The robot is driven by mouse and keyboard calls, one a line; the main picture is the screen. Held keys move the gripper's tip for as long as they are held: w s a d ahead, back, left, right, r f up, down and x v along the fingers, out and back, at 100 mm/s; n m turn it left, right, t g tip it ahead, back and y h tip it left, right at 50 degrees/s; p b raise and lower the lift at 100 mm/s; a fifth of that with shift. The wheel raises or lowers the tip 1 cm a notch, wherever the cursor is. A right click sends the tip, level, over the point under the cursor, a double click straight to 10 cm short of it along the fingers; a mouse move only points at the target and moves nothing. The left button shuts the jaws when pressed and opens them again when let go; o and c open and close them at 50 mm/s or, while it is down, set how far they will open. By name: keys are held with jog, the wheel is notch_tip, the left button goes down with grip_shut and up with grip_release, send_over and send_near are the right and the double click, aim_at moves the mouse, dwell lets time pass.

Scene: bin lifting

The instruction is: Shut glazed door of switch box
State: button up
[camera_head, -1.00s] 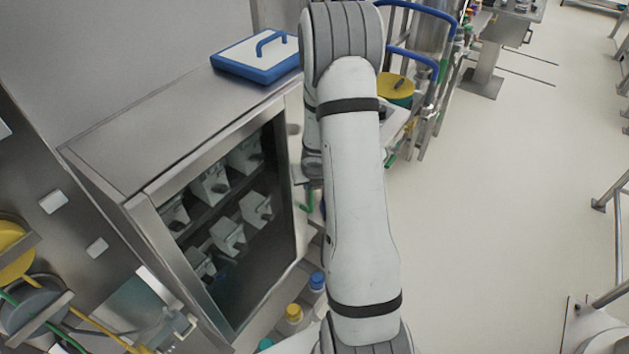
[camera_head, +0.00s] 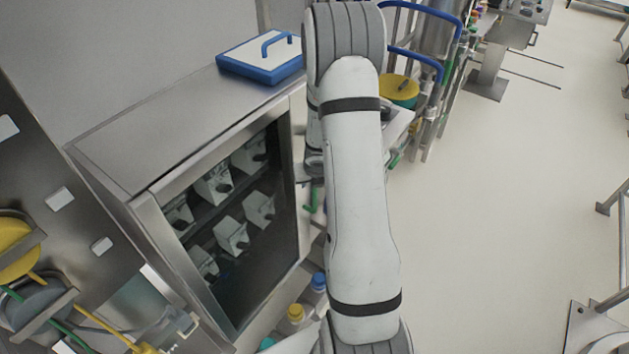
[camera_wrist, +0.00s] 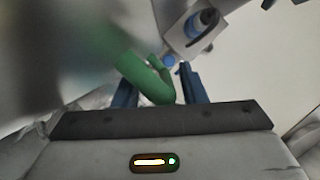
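The switch box (camera_head: 150,135) is a grey metal cabinet on the left in the head view. Its glazed door (camera_head: 255,270) has a metal frame and dark glass, with several pale switch units behind it. The door lies at or close to the box front; I cannot tell whether a gap remains. A green handle (camera_head: 311,200) shows beside the door's right edge, partly behind my arm. In the wrist view, the curved green handle (camera_wrist: 148,80) reaches between the dark blue fingers of my gripper (camera_wrist: 160,88). The fingers stand apart, and I see no clear grip.
A blue-and-white lid with a handle (camera_head: 262,57) lies on top of the box. Bottles with blue and yellow caps (camera_head: 297,314) stand below the door. Blue-railed equipment (camera_head: 425,60) stands behind my arm. The floor (camera_head: 500,220) at right is open.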

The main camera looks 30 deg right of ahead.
jog(key=shift+p+v, duration=0.8)
jog(key=shift+v, duration=0.4)
jog(key=shift+a+r, duration=0.1)
jog(key=shift+r, duration=0.1)
jog(key=s+a+r+b, duration=0.2)
jog(key=s+b, duration=0.3)
jog(key=s, duration=0.7)
jog(key=shift+s+a+b, duration=0.3)
jog(key=shift+s+a, duration=0.05)
jog(key=shift+a, duration=0.2)
